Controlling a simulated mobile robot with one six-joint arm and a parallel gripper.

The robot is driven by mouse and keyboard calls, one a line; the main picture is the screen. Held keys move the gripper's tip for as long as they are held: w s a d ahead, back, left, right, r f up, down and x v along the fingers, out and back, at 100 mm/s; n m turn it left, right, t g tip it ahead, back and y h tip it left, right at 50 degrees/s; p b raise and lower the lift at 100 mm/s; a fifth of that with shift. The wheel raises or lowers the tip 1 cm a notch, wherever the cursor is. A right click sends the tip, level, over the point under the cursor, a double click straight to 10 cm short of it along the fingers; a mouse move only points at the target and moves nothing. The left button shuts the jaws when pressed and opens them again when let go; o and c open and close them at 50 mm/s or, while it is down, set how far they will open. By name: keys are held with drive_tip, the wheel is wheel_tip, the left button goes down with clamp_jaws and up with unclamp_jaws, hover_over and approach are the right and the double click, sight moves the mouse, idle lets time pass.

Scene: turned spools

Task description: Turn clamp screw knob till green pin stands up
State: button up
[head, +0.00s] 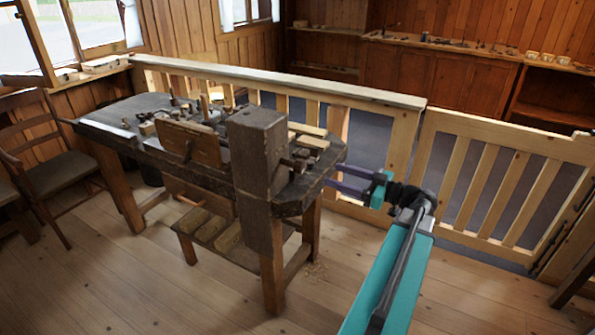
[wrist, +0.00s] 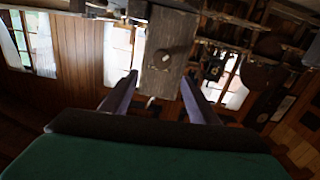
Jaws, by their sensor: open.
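My gripper (head: 329,177) is at the right end of the workbench, its two purple fingers apart and pointing left toward the bench. In the wrist view my gripper (wrist: 159,78) shows open, with nothing between its fingers. In the head view, dark turned wooden parts (head: 299,164) stick out beside the tall block (head: 258,140); I cannot tell which is the clamp screw knob. I cannot make out a green pin in either view.
The dark workbench (head: 105,121) carries several tools and wood pieces. A pale wooden railing (head: 290,82) runs behind it, and a slatted gate (head: 500,175) stands to the right. A chair (head: 58,165) is at the left. The floor in front is clear.

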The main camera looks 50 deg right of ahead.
sight(304, 167)
drive_tip(key=shift+w+a+f+b, duration=0.2)
drive_tip(key=shift+f+b, duration=0.1)
drive_tip(key=shift+b, duration=0.6)
drive_tip(key=shift+w, duration=0.15)
drive_tip(key=shift+p+x, duration=1.4)
drive_tip(key=shift+x, duration=5.35)
drive_tip(key=shift+a, duration=0.15)
drive_tip(key=c, duration=1)
